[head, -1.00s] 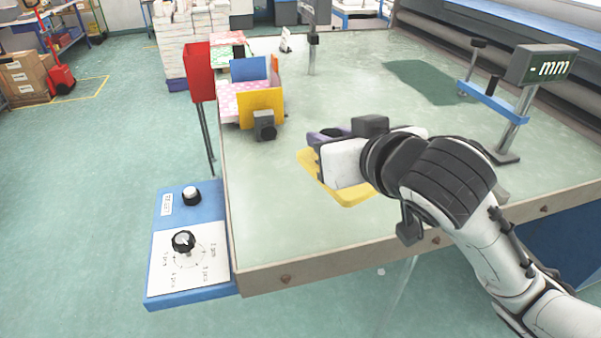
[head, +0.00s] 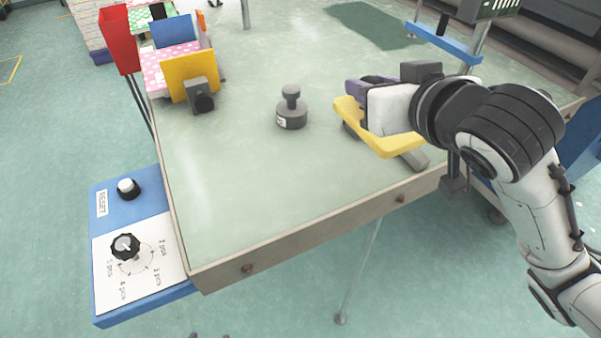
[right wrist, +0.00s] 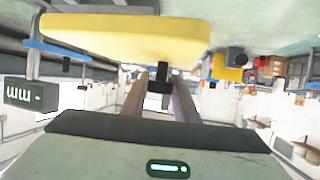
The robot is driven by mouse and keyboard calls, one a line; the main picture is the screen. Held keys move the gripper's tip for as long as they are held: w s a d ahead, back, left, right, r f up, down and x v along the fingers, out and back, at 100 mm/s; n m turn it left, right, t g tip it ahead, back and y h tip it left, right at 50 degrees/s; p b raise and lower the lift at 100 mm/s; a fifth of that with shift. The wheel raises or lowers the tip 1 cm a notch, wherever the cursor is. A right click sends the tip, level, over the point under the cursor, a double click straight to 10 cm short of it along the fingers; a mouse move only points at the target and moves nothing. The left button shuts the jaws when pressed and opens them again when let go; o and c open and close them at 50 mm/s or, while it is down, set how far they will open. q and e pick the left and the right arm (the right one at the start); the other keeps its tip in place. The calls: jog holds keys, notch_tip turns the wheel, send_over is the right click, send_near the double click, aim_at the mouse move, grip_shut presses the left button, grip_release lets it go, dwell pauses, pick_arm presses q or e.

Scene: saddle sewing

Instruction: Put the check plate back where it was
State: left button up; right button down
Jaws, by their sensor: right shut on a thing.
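The yellow check plate (head: 385,142) is held by my right gripper (head: 368,100) near the table's front edge, right of the middle. In the right wrist view the plate (right wrist: 130,35) fills the upper part, and a small black piece (right wrist: 160,82) sits between the two fingers. My right gripper (right wrist: 158,98) is shut on the plate, apparently by that piece. The plate seems to be above the table; the exact gap cannot be told. Two tiny purple tips at the bottom edge of the head view may be my left gripper (head: 210,335); its state cannot be told.
A dark grey knobbed weight (head: 291,112) stands on the table left of the plate. A grey bar (head: 413,158) lies partly under the plate. A yellow panel (head: 190,75), red holder (head: 119,40) and blue dial panel (head: 125,187) are left. A mm display (head: 487,8) stands behind right.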

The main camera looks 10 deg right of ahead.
jog(key=a+f+n+g+y+b, duration=0.2)
jog(key=a+n+g+y+b, duration=0.45)
jog(key=a, duration=1.35)
jog(key=f+y, duration=0.1)
jog(key=f+n+t, duration=0.1)
jog(key=f, duration=0.1)
jog(key=s+f+n+y+b, duration=0.1)
jog(key=f, duration=0.1)
jog(key=shift+s+n+t+y, duration=0.1)
jog(key=shift+n+t+y, duration=0.15)
jog(key=shift+y, duration=0.1)
jog(key=shift+f, duration=0.65)
jog(key=shift+f+b, duration=0.3)
jog(key=shift+f, duration=1.3)
jog(key=shift+f, duration=0.1)
jog(key=c, duration=1.4)
grip_release()
